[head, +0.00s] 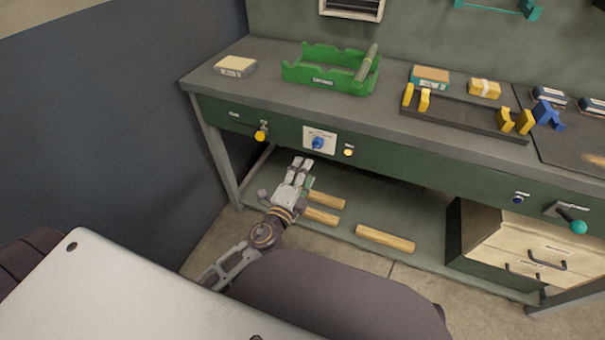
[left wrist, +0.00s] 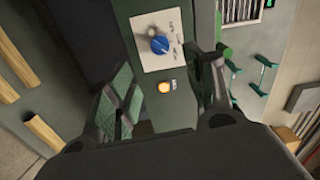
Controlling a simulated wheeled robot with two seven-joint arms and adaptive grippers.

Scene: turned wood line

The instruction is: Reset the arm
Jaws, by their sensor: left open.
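My left gripper (head: 300,170) is in front of the workbench's green front panel, just below a blue rotary knob (head: 318,143) on a white plate. It is open and empty. In the left wrist view, its two fingers (left wrist: 160,95) frame the panel, with the blue knob (left wrist: 159,44) and an orange-yellow button (left wrist: 165,87) between and beyond them. The button (head: 348,151) also shows in the head view, right of the knob. My left arm reaches up from the lower left. My right gripper is not in view.
Wooden bars (head: 385,239) lie on the lower shelf, close to the left gripper. A yellow-knobbed control (head: 261,135) sits left on the panel. A green tray (head: 318,77) and a black rack (head: 465,115) stand on the benchtop. A drawer cabinet (head: 530,250) stands at right.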

